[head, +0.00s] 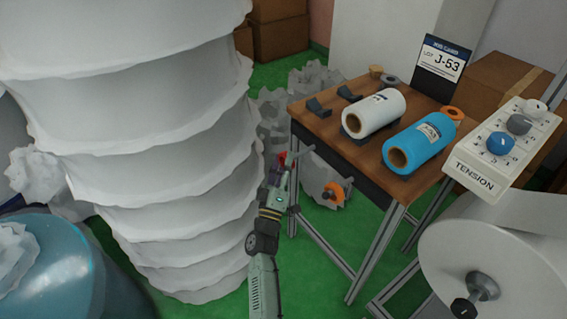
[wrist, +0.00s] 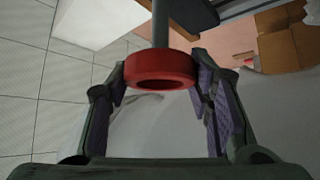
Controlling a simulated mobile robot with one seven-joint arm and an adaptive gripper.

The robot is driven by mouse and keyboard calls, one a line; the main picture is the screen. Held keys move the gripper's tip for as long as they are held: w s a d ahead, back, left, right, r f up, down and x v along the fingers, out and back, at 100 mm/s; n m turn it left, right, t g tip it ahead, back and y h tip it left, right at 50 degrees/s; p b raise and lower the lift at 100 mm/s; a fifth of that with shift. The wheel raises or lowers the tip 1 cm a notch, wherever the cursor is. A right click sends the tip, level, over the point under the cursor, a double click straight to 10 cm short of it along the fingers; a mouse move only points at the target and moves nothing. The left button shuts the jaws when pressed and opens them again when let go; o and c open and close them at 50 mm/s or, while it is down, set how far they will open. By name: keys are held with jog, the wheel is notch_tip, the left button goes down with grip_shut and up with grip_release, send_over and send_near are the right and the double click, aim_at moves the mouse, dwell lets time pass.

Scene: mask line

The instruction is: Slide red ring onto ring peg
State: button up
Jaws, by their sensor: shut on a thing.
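The red ring (wrist: 162,69) is held between the two purple-padded fingers of my gripper (wrist: 161,75). Its hole faces partly toward the wrist camera and looks dark. A grey rod, the ring peg (wrist: 160,27), meets the far side of the ring in the wrist view; I cannot tell whether its tip is inside the hole. In the head view my gripper (head: 281,163) is beside the table's left edge, with a little of the red ring (head: 283,156) showing. The peg (head: 301,153) sticks out from the table there, close to the ring.
The wooden table (head: 375,186) carries a white roll (head: 373,112), a blue roll (head: 419,142) and black brackets. A tall white stack (head: 165,130) stands close left of my arm. A tension box (head: 503,145) is at right.

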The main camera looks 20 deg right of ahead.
jog(key=shift+d, duration=0.15)
jog(key=shift+w+d, duration=0.3)
jog(key=shift+d, duration=0.35)
jog(key=shift+w+d, duration=0.25)
jog(key=shift+d, duration=0.35)
jog(key=shift+w+d, duration=0.1)
jog(key=shift+d, duration=0.3)
jog(key=shift+f, duration=0.3)
jog(key=o, duration=1.1)
jog(key=shift+o, duration=0.2)
jog(key=v, duration=1.2)
